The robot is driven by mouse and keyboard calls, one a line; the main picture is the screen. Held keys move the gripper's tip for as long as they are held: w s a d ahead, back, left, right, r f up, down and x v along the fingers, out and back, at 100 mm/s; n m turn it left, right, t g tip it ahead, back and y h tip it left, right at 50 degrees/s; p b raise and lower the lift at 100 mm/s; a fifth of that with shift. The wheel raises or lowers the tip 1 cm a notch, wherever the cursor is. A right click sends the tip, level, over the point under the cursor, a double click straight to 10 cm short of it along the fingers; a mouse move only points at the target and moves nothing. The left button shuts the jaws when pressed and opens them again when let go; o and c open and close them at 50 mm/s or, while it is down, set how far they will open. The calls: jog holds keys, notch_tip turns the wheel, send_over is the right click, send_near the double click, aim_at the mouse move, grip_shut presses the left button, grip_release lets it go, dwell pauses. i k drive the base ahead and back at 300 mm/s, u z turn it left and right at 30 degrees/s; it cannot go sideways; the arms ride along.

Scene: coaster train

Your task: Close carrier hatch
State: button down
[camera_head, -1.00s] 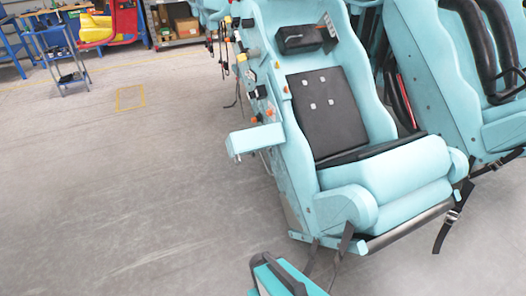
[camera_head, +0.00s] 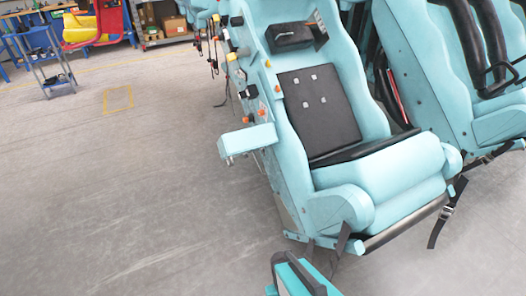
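The teal coaster carrier (camera_head: 330,125) fills the centre and right, with a seat and a dark back panel (camera_head: 318,103). A teal box-like flap (camera_head: 247,140) sticks out from the carrier's left side, away from the seat. It may be the hatch; I cannot tell for sure. A teal and black piece (camera_head: 300,278) is cut off at the bottom edge; I cannot tell what it belongs to. My gripper is not in view.
A second teal seat (camera_head: 470,80) with black restraints stands at the right. Black straps (camera_head: 441,226) hang from the carrier. The grey floor (camera_head: 120,200) at the left is clear. A blue trolley (camera_head: 48,60) and shelves (camera_head: 163,22) stand at the back left.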

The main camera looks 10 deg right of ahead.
aim_at(232, 145)
jog(key=i, duration=1)
jog(key=z, duration=0.15)
jog(key=k, duration=0.95)
jog(key=u, duration=0.2)
jog(key=i, duration=0.5)
jog(key=z, duration=0.05)
